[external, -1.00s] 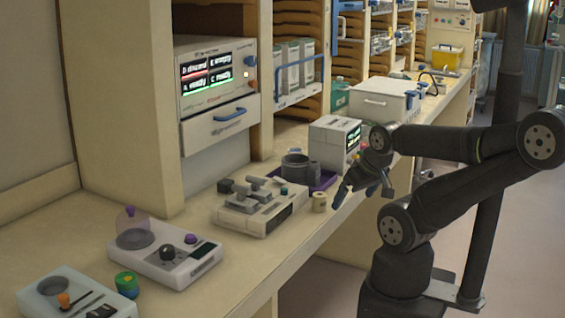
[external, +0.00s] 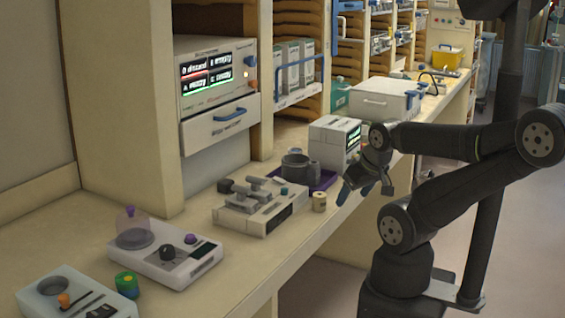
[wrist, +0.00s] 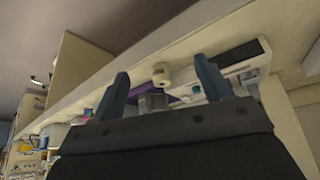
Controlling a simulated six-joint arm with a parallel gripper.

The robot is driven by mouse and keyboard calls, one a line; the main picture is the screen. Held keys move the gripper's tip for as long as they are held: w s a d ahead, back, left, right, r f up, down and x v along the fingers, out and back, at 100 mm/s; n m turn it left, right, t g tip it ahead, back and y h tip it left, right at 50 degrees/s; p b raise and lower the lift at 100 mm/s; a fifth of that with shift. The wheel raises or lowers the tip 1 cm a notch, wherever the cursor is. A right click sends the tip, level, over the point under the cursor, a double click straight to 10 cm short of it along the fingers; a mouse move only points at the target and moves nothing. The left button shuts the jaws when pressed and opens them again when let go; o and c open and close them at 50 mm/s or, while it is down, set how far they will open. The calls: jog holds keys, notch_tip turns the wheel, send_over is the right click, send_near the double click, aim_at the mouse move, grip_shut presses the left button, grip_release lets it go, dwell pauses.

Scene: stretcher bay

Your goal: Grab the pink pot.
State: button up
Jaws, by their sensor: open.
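No plainly pink pot shows in these views. A small cream pot (external: 319,201) stands upright near the counter's front edge. In the wrist view the cream pot (wrist: 161,75) appears between my fingertips, some way beyond them.
A grey container (external: 297,167) stands on a purple tray (external: 322,181) behind the cream pot. A white device with grey parts (external: 262,209) is close on its left. A device with a translucent pinkish dome (external: 133,225) stands further left.

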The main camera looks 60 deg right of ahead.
jog(key=w+d+r+n+g, duration=0.2)
jog(key=w+d+r+n, duration=0.2)
jog(key=w+d+r, duration=0.65)
jog(key=w+d+r+n+g, duration=0.1)
jog(key=w+d+r+n, duration=0.45)
jog(key=d, duration=0.75)
jog(key=n+g, duration=0.3)
jog(key=n, duration=0.4)
send_over(362, 144)
jog(key=a, duration=0.1)
jog(key=w+a+x, duration=0.1)
jog(key=x, duration=0.6)
jog(key=shift+y, duration=0.3)
jog(key=f, duration=1.2)
jog(key=shift+s+d, duration=0.25)
jog(key=shift+d, duration=0.15)
jog(key=shift+a+f, duration=0.1)
jog(key=shift+f, duration=2.65)
jog(key=shift+c, duration=0.2)
jog(key=c, duration=1)
